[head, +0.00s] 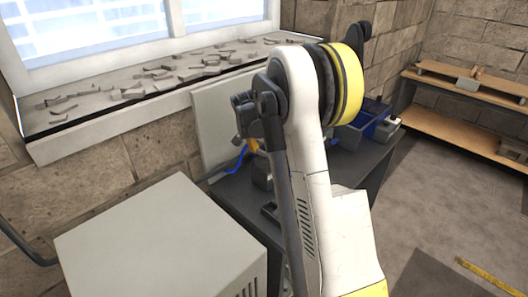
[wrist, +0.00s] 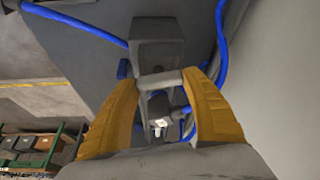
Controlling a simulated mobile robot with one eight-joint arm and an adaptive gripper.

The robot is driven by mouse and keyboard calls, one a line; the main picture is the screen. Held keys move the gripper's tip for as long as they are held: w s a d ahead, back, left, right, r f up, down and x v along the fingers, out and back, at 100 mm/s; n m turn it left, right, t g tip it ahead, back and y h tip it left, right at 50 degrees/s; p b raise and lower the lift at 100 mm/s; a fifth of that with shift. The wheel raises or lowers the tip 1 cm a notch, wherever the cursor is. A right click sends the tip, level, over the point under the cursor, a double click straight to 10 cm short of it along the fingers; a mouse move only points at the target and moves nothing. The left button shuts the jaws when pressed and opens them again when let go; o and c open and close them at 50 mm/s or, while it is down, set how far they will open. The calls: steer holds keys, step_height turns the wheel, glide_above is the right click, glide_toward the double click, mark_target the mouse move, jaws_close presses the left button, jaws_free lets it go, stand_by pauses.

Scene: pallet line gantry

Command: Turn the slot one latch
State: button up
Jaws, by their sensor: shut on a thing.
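In the wrist view, my gripper (wrist: 168,82) has its two yellow fingers on either side of a short grey bar (wrist: 160,77), which I take to be the latch, and is shut on it. The bar lies crosswise below a dark grey block (wrist: 157,50). A grey mechanism with a small white part (wrist: 159,124) shows between the fingers. I cannot read any slot number or the latch's turn angle. In the head view, my arm hides most of the work spot; only a bit of yellow finger (head: 252,145) shows by the pale upright panel (head: 211,125).
Blue cables (wrist: 222,50) run close beside the fingers. In the head view, a dark bench (head: 240,205) carries a blue bin (head: 372,123). A grey cabinet (head: 155,245) stands at the lower left. Wooden shelves (head: 455,128) stand at the right, with open floor before them.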

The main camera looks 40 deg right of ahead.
steer(key=n+t+y, duration=0.1)
steer(key=n, duration=0.3)
steer(key=shift+n+t+y, duration=0.35)
steer(key=shift+n+y, duration=0.05)
steer(key=shift+n, duration=0.95)
steer(key=shift+n+t+y, duration=0.35)
steer(key=shift+n+y, duration=0.05)
steer(key=shift+n, duration=0.95)
steer(key=o, duration=1.2)
